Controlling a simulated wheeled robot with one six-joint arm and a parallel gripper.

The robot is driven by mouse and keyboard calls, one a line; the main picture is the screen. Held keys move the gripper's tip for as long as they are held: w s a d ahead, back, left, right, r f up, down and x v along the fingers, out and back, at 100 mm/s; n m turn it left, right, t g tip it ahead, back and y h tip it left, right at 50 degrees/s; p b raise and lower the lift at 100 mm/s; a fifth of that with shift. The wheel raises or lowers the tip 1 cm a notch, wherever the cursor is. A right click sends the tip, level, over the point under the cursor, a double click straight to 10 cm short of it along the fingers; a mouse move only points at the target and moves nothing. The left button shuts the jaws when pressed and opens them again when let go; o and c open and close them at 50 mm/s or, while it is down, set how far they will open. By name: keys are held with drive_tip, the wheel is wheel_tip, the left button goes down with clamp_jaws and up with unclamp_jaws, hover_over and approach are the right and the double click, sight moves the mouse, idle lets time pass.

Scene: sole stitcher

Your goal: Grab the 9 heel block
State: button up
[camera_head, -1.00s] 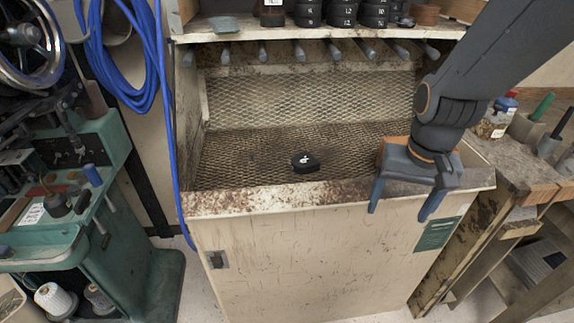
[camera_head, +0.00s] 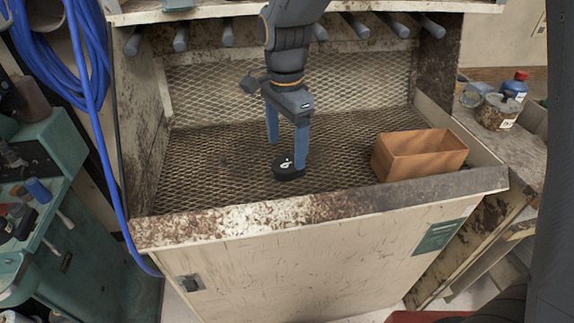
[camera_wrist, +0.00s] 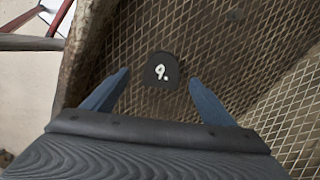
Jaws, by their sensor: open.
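The black heel block (camera_head: 288,167) lies on the wire mesh floor of the bench bay in the head view. In the wrist view the heel block (camera_wrist: 161,70) shows a white 9 on its top and lies ahead of the fingertips, roughly midway between them. My gripper (camera_head: 287,153) is open, pointing down, with its blue fingers near the block in the head view. In the wrist view my gripper (camera_wrist: 160,82) has nothing between its fingers. Whether a finger touches the block cannot be told.
A brown open box (camera_head: 420,153) stands on the mesh to the right. The worn front ledge (camera_head: 320,208) of the bay runs close in front of the block. Several grey pegs (camera_head: 355,27) hang above at the back. The mesh left of the block is clear.

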sight(287, 163)
drive_tip(key=shift+w+f+p, duration=0.15)
drive_tip(key=shift+f+p, duration=0.25)
drive_tip(key=shift+f, duration=0.9)
drive_tip(key=shift+w+f+p, duration=0.1)
drive_tip(key=shift+f+p, duration=0.25)
drive_tip(key=shift+f, duration=0.9)
drive_tip(key=c, duration=1.2)
drive_tip(key=shift+c, duration=0.2)
drive_tip(key=shift+r, duration=0.15)
